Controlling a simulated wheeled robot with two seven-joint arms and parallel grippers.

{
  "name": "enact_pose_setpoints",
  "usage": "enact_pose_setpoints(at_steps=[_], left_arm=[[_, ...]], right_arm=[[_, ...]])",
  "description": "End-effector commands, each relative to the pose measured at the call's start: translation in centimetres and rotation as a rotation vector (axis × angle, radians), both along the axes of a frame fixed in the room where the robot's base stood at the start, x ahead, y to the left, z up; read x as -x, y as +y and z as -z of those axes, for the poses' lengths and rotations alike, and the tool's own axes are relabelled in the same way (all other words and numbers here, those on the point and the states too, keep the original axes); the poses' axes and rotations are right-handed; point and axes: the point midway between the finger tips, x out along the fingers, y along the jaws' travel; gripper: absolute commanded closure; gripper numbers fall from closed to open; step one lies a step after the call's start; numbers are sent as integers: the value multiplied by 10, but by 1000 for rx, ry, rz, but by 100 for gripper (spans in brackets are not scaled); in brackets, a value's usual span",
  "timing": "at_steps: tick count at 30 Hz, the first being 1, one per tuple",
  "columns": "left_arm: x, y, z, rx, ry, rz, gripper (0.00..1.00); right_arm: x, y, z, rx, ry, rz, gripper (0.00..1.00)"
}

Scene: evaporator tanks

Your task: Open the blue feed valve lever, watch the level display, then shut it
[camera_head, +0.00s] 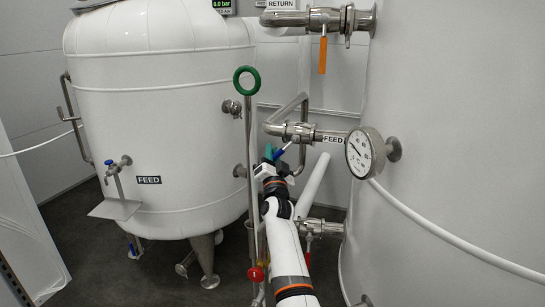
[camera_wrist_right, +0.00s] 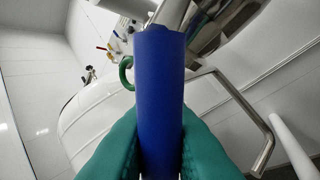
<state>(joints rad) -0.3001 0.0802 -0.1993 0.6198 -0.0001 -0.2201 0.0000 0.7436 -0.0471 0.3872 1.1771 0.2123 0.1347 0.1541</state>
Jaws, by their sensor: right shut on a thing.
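The blue feed valve lever (camera_head: 281,152) sits on the steel pipe beside the FEED label (camera_head: 333,139) in the head view. My right gripper (camera_head: 270,155) is at this lever. In the right wrist view the blue lever (camera_wrist_right: 160,95) stands upright in the picture, between the two green fingers (camera_wrist_right: 160,150), which are shut on it. A small display (camera_head: 221,4) reading 0.0 bar is cut off at the top edge of the head view. I cannot make out a level reading. My left gripper is not in view.
A round gauge (camera_head: 360,153) stands right of the valve on the large white tank (camera_head: 450,120). A vertical pipe with a green ring handle (camera_head: 247,80) is left of my arm. An orange lever (camera_head: 323,55) hangs above. Another tank (camera_head: 160,110) has a second blue-handled FEED valve (camera_head: 118,163).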

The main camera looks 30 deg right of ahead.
Motion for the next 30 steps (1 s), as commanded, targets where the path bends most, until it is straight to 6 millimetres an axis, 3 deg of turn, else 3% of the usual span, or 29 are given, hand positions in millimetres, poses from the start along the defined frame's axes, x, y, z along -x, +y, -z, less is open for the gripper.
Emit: enact_pose_setpoints(at_steps=[5,6,9,20,30], left_arm=[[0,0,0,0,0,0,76],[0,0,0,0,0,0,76],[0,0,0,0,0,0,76],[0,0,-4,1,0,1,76],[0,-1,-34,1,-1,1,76]], right_arm=[[0,0,0,0,2,-1,100],[0,0,0,0,2,-1,78],[0,0,0,0,2,-1,63],[4,2,1,1,3,-1,63],[55,25,23,0,6,-1,63]])
